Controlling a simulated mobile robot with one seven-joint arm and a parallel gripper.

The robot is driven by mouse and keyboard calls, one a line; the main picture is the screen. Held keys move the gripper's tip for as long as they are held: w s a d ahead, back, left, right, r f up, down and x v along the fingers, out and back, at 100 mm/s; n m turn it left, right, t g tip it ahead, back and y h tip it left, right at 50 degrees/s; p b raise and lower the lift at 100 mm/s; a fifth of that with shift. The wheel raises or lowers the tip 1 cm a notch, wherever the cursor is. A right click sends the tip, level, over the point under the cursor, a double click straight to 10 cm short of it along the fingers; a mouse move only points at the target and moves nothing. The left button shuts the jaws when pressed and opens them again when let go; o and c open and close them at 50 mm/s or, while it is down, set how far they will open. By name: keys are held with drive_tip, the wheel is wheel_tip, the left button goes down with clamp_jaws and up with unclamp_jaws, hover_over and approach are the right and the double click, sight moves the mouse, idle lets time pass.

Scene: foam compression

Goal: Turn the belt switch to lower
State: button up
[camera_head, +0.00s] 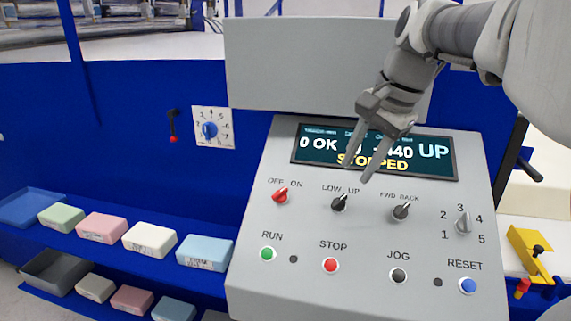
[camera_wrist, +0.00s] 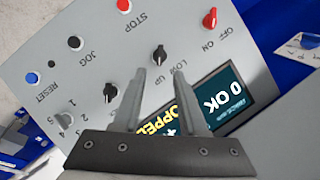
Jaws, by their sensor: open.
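The belt switch is the black LOW/UP knob (camera_head: 339,203) in the middle row of the grey control panel (camera_head: 300,235). Its pointer leans to the upper right, toward UP. The display (camera_head: 420,165) reads UP and STOPPED. My gripper (camera_head: 357,172) is open and empty, above the panel in front of the display, a little above and right of the knob in the head view. In the wrist view the knob (camera_wrist: 159,54) shows beyond and between my fingertips, apart from them.
The red OFF/ON knob (camera_head: 281,195) and black FWD/BACK knob (camera_head: 401,211) flank the LOW/UP knob. Below are the green RUN (camera_head: 267,253), red STOP (camera_head: 331,265) and black JOG (camera_head: 398,275) buttons. Foam blocks (camera_head: 150,238) sit at left.

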sight(340, 200)
drive_tip(key=b+x, duration=0.1)
drive_tip(key=x, duration=0.7)
drive_tip(key=shift+f, duration=0.3)
clamp_jaws()
